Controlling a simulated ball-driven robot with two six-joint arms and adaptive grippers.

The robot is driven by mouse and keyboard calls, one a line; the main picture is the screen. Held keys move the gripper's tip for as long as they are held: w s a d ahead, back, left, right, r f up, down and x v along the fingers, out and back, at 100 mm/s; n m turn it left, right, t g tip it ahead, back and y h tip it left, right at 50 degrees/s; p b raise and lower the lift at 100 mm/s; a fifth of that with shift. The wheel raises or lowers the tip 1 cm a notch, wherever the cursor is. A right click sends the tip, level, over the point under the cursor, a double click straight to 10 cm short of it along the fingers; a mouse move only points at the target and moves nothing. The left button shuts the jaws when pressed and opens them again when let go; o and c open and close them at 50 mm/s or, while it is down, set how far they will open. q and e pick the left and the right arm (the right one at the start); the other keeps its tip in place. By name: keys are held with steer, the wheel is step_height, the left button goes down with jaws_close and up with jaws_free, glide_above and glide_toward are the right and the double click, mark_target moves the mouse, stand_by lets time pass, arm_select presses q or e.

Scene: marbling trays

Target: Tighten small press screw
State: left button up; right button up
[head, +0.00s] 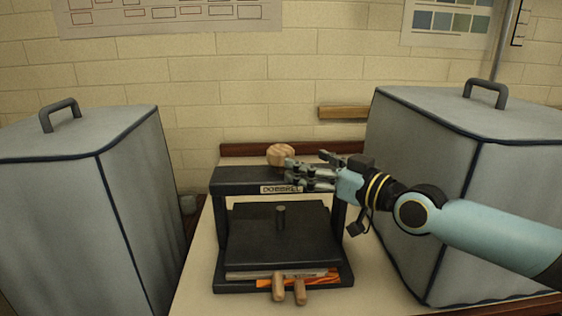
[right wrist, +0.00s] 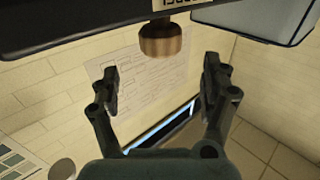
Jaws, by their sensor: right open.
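The small press (head: 270,182) is a dark frame with a label on its crossbar, standing on the pale bench. A round wooden knob (head: 281,154) tops its screw. A dark pressing plate (head: 255,240) lies below, with a short metal stub at its middle. My right gripper (head: 306,168) is open at the crossbar, just right of the knob. In the right wrist view, the knob (right wrist: 161,40) lies centred between the spread fingers (right wrist: 161,72), a little beyond their tips, with gaps on both sides. My left gripper is not in view.
Boards and an orange patterned sheet (head: 300,283) lie under the plate. Two wooden handles (head: 279,289) stick out in front. Tall grey covered boxes stand left (head: 80,210) and right (head: 420,150), the right one close behind my right arm. Bare bench shows left of the press.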

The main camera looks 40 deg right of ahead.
mark_target(280, 148)
steer(key=w+b, duration=0.1)
steer(key=w, duration=0.2)
steer(key=shift+w+a+f+b, duration=0.15)
steer(key=shift+w+a+b, duration=0.15)
steer(key=shift+a+b, duration=0.1)
steer(key=w, duration=0.1)
steer(key=w+b, duration=0.1)
steer(key=w, duration=0.2)
steer(key=shift+a, duration=0.25)
steer(key=shift+w+a, duration=0.1)
steer(key=shift+w, duration=0.4)
steer(key=shift+c, duration=1)
steer(key=c, duration=0.9)
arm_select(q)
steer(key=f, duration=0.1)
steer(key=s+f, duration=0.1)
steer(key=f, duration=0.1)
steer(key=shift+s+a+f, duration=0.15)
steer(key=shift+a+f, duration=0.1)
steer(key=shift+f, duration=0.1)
arm_select(e)
steer(key=shift+r, duration=0.2)
steer(key=shift+c, duration=0.4)
